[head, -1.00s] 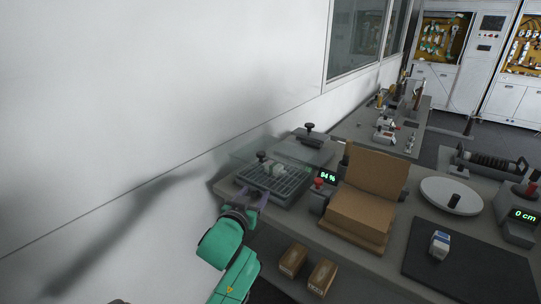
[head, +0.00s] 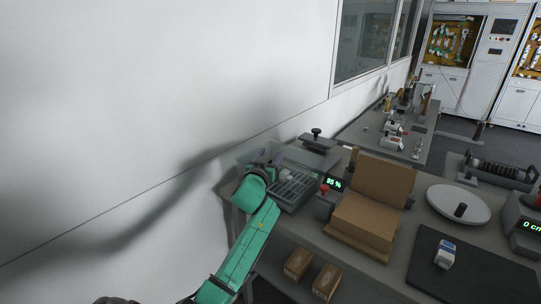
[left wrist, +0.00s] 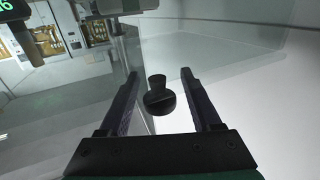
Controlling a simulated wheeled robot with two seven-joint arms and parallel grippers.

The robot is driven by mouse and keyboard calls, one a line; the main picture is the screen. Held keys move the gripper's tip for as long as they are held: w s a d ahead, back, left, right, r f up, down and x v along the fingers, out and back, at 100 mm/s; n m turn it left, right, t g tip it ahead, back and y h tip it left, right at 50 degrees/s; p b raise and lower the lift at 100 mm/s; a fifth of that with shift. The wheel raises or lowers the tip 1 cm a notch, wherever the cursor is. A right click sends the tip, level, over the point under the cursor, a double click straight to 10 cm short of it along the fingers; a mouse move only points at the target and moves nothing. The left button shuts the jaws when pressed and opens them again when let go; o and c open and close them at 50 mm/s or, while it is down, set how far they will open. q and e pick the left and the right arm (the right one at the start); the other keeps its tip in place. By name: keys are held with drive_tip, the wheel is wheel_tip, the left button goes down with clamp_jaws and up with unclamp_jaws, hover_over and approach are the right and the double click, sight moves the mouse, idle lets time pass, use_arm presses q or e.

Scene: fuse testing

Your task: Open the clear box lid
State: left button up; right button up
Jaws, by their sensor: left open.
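The clear box (head: 303,163) stands on the table against the white wall, with a slotted grey rack (head: 292,190) inside. Its transparent lid appears closed. My left gripper (head: 270,158) is over the lid in the head view, and my arm hides part of the box. In the left wrist view, my left gripper (left wrist: 160,76) is open, with one finger on each side of the lid's black knob (left wrist: 159,98). The fingers look apart from the knob. The knob is hidden in the head view. My right gripper is not in view.
A grey unit with a black knob (head: 316,133) stands behind the box. A green display (head: 333,183) and an open cardboard box (head: 365,222) are to its right. Further right are a white plate (head: 459,203) and a dark mat (head: 480,275). The wall is close on the left.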

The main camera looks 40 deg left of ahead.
use_arm(q)
clamp_jaws()
idle(1.4)
